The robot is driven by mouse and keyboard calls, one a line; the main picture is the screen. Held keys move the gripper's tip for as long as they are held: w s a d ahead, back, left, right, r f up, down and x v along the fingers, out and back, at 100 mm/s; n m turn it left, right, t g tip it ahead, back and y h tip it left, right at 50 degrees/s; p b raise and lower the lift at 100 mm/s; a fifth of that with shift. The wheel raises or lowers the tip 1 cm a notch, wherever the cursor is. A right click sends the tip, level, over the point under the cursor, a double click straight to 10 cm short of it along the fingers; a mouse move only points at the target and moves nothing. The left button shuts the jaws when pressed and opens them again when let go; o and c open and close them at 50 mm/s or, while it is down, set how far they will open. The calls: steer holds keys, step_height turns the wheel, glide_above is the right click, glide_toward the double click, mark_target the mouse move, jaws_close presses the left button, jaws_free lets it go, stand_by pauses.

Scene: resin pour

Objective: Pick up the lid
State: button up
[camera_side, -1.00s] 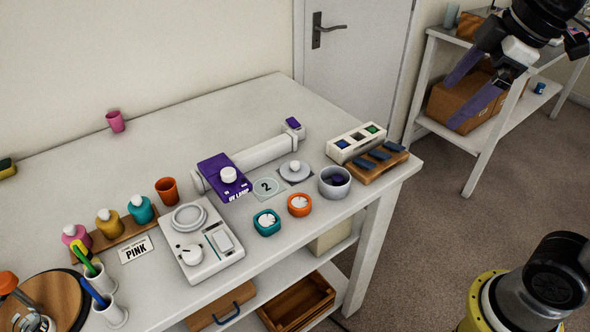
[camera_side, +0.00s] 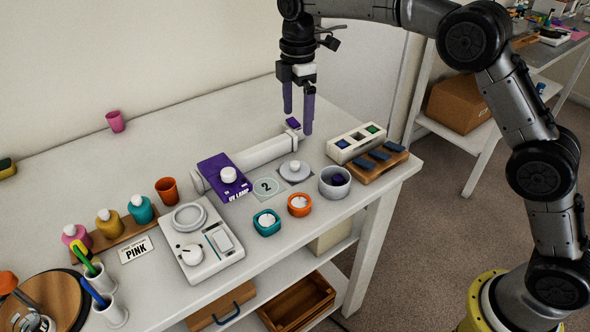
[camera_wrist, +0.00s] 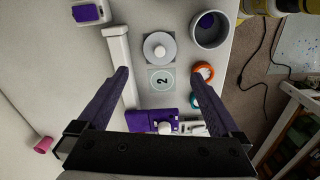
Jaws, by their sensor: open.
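The lid (camera_side: 294,171) is a grey-white disc with a round knob on top. It lies on a square mat at the right part of the table, left of a grey round pot (camera_side: 335,182) that holds something purple. In the wrist view the lid (camera_wrist: 159,47) lies ahead of the fingers, with the pot (camera_wrist: 209,30) to its right. My gripper (camera_side: 298,122) points down above the table behind the lid, with its purple fingers apart and empty. In the wrist view, my gripper (camera_wrist: 157,75) shows its open fingers at either side.
The purple UV lamp (camera_side: 224,177) and its white bar stand left of the lid. A white box (camera_side: 356,144) and wooden rack (camera_side: 376,163) stand right.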

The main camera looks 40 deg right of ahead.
mark_target(295, 163)
steer(key=f, duration=1.4)
steer(key=shift+w+a, duration=0.1)
steer(key=shift+a, duration=0.1)
steer(key=c, duration=1)
steer(key=shift+o, duration=0.2)
steer(key=shift+r, duration=0.15)
